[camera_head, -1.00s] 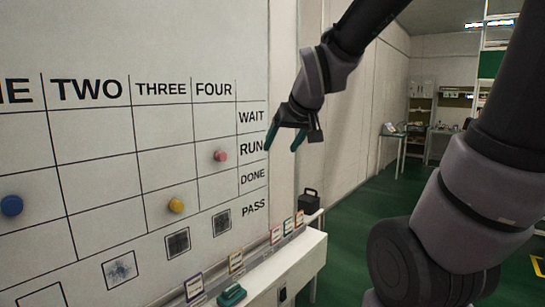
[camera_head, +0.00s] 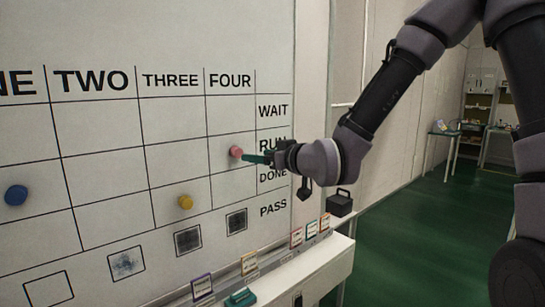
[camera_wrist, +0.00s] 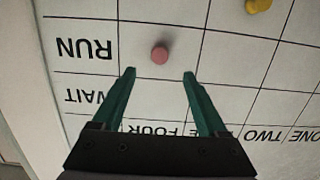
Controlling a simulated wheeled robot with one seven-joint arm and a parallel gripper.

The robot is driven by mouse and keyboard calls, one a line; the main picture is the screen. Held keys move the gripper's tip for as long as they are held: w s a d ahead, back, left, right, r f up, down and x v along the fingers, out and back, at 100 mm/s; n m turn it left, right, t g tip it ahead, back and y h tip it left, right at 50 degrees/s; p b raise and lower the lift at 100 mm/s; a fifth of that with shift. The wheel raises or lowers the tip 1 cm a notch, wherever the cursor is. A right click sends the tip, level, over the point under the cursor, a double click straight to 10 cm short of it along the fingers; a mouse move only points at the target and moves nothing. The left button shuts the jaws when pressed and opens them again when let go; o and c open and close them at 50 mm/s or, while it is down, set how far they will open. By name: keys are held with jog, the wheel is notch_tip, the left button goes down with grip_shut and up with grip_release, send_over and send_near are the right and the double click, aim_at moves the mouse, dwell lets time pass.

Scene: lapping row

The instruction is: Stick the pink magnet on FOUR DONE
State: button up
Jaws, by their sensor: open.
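The pink magnet (camera_head: 236,152) is a small round knob on the white board (camera_head: 180,122), in the FOUR column and the RUN row. In the wrist view the pink magnet (camera_wrist: 160,55) lies just beyond the fingertips, centred between them. My gripper (camera_head: 260,158) faces the board, with its green fingers close to the magnet; in the wrist view my gripper (camera_wrist: 160,74) is open and empty, one finger on each side. The FOUR DONE cell (camera_head: 233,185), directly below the magnet's cell, is bare. The exact gap between fingertips and board cannot be told.
A yellow magnet (camera_head: 185,202) sits in THREE DONE, and a blue magnet (camera_head: 15,195) sits in the ONE column. Below the board, a ledge holds small cards (camera_head: 249,263) and a green object (camera_head: 240,298). A dark box with a handle (camera_head: 340,203) is right of the board.

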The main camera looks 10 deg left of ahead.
aim_at(239, 154)
jog(key=x, duration=0.9)
jog(key=shift+w+a+f, duration=0.1)
jog(key=shift+w+a, duration=0.05)
jog(key=shift+w, duration=0.05)
grip_shut()
jog(key=shift+s+d, duration=0.25)
jog(key=shift+v, duration=1.1)
jog(key=shift+d+f, duration=0.1)
jog(key=shift+f, duration=0.05)
jog(key=v, duration=0.6)
jog(key=shift+f, duration=0.4)
